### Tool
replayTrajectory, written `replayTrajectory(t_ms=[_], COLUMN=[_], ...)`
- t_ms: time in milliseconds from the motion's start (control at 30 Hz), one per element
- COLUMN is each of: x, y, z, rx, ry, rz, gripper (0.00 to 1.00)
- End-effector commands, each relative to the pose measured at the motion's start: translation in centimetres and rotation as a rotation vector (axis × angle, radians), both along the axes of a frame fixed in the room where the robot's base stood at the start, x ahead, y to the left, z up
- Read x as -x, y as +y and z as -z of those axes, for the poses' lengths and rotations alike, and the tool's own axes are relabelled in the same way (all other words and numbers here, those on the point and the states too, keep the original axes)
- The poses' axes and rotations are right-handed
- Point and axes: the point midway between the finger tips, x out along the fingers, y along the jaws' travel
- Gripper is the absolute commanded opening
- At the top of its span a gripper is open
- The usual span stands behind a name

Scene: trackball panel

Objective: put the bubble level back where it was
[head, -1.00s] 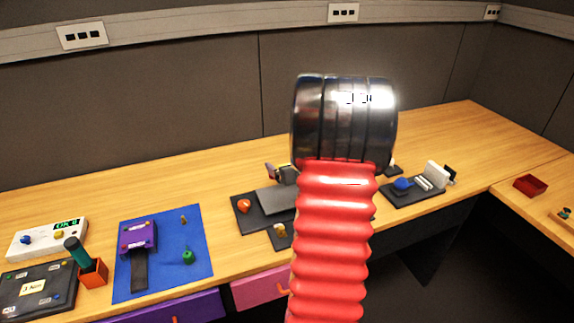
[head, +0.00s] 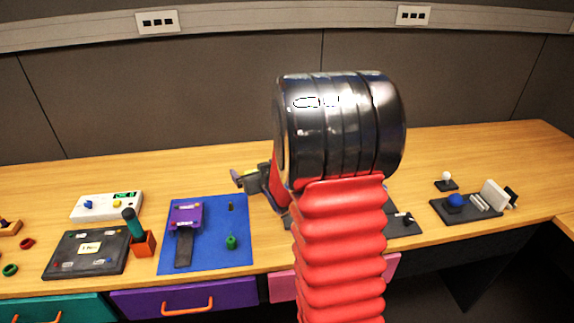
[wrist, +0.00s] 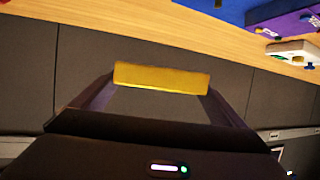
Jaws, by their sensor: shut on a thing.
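A yellow bar, which I take for the bubble level (wrist: 150,76), spans crosswise between the two finger ends of my gripper (wrist: 162,80) in the wrist view. My gripper is shut on it and holds it in the air. In the head view my gripper (head: 242,178) shows small and dark, left of my arm, above the desk beyond the right back corner of the blue mat (head: 212,262). The level is hardly visible there. No bubble or vial can be made out.
A purple device (head: 187,216) and a green knobbed piece (head: 231,242) are on the mat. An orange cup (head: 143,244) with a teal-handled tool stands left of it, near a black panel (head: 60,262) and white box (head: 105,207). My arm hides part of a dark board (head: 402,225).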

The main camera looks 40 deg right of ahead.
Motion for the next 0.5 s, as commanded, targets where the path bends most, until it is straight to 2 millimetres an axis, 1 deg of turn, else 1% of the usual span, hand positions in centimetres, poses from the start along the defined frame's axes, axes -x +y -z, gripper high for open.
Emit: replayTrajectory(t_ms=[33,167,200,267,300,367,500], x=[-0.7,-1.7,-2.0,-2.3,-2.5,-2.6,-2.7], y=[2.0,6.6,8.0,10.0,11.5,13.6,18.4], z=[-0.1,-0.1,-0.1,-0.1,-0.1,-0.1,0.0], rx=[0.000,-0.001,-0.001,-0.001,-0.001,-0.002,-0.002], ry=[-0.001,0.001,0.002,0.002,0.004,0.005,0.011], rz=[-0.023,-0.068,-0.082,-0.103,-0.117,-0.138,-0.187], gripper=[0.66,0.66,0.66,0.66,0.66,0.66,0.66])
